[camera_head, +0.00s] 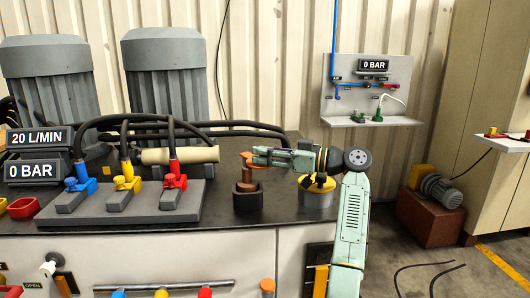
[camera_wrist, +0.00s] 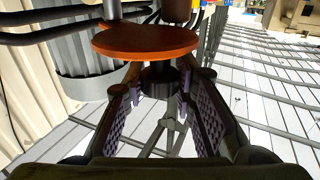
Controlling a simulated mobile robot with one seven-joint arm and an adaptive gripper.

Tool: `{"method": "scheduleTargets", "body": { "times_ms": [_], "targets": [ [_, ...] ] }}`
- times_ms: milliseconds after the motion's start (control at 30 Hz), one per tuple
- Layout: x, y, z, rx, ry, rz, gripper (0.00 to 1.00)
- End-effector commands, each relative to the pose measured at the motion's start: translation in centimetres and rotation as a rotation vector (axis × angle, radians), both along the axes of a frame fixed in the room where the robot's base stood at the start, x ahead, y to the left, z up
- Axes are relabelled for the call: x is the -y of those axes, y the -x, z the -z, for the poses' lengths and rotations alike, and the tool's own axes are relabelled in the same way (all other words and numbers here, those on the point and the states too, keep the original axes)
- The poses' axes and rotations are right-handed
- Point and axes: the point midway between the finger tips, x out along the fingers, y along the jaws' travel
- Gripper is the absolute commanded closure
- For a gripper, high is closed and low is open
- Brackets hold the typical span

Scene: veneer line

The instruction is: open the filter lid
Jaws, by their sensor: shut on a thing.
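My gripper (camera_head: 250,160) reaches left over the dark bench top. In the wrist view its fingers (camera_wrist: 160,95) are closed around the dark stem (camera_wrist: 158,80) of a piece with a flat orange-brown disc (camera_wrist: 145,40). In the head view this orange-brown piece (camera_head: 249,174) is at the fingertips, just above a black holder (camera_head: 247,199); whether it touches the holder I cannot tell. A silver canister with a yellow top (camera_head: 317,186) stands under my wrist, partly hidden by it. It may be the filter, but no label shows this.
Blue, yellow and red valves with black hoses stand on a grey block (camera_head: 90,218) to the left. A cream cylinder (camera_head: 180,155) lies behind them. Two grey motors (camera_head: 165,75) stand at the back. A wall panel (camera_head: 362,85) reads 0 BAR.

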Motion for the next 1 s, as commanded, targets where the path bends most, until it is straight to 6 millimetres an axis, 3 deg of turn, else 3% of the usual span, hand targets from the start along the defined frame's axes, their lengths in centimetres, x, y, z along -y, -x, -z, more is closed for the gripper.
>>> {"method": "scheduleTargets", "body": {
  "times_ms": [267,300,600,1000],
  "targets": [
    [0.07,-0.06,0.08,-0.002,0.002,0.003,1.0],
    [0.07,-0.06,0.08,-0.002,0.002,0.003,0.74],
    [0.04,-0.04,0.04,0.0,0.001,0.002,0.54],
    [0.72,0.19,0.0,0.0,0.0,0.003,0.54]
  ]
}}
